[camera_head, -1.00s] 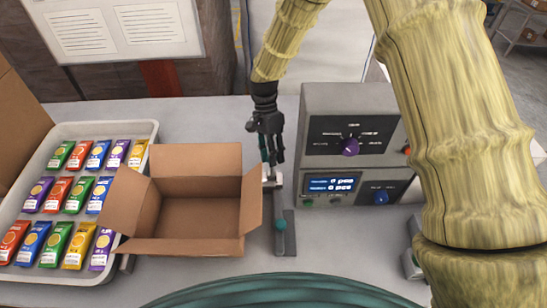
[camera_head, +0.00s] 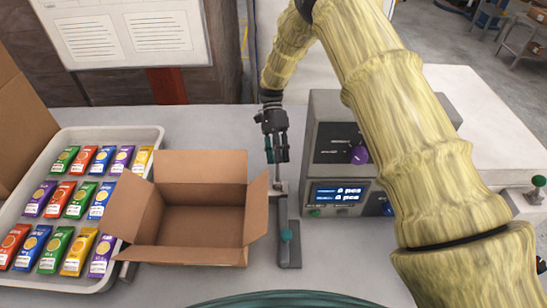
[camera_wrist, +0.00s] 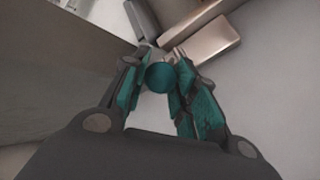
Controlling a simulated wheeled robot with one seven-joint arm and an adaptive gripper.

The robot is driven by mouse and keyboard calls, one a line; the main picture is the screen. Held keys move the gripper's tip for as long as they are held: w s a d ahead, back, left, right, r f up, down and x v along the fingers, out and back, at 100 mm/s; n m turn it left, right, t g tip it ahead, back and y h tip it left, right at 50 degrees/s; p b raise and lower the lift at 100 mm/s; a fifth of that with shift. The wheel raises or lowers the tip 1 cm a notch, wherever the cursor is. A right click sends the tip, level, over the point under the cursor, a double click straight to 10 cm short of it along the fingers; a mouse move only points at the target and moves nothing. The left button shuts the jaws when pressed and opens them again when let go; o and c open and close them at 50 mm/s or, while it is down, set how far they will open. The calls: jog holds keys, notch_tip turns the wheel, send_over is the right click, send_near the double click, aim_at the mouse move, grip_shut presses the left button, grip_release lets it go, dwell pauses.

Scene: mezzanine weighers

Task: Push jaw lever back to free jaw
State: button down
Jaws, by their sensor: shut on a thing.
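The jaw device is a narrow grey base (camera_head: 289,257) standing on the bench, right of the open carton, with a pale metal piece at its far end. A teal knob (camera_head: 287,235) sits towards its near end. My gripper (camera_head: 277,158) points down at the far end of the device. In the wrist view, my gripper (camera_wrist: 160,85) is shut with a round teal lever knob (camera_wrist: 160,77) between its teal-padded fingertips.
The open, empty carton (camera_head: 201,257) is close on the left. A white tray (camera_head: 150,137) of coloured packets lies beyond it. A grey weigher (camera_head: 325,105) with a lit display and knobs stands close on the right. Bare bench shows behind the carton.

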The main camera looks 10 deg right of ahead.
jog(key=shift+w+d+f, duration=0.15)
jog(key=shift+w+f, duration=0.05)
jog(key=shift+f, duration=0.1)
dwell(0.4)
jog(key=c, duration=1.5)
grip_release()
jog(key=o, duration=0.3)
jog(key=shift+w+f, duration=0.1)
jog(key=shift+w, duration=0.05)
jog(key=shift+o, duration=0.5)
jog(key=shift+w+d+f, duration=0.1)
jog(key=shift+w+f, duration=0.05)
jog(key=shift+w, duration=0.1)
jog(key=shift+s+r, duration=0.2)
jog(key=shift+r, duration=0.05)
jog(key=v, duration=1.2)
jog(key=shift+x, duration=6)
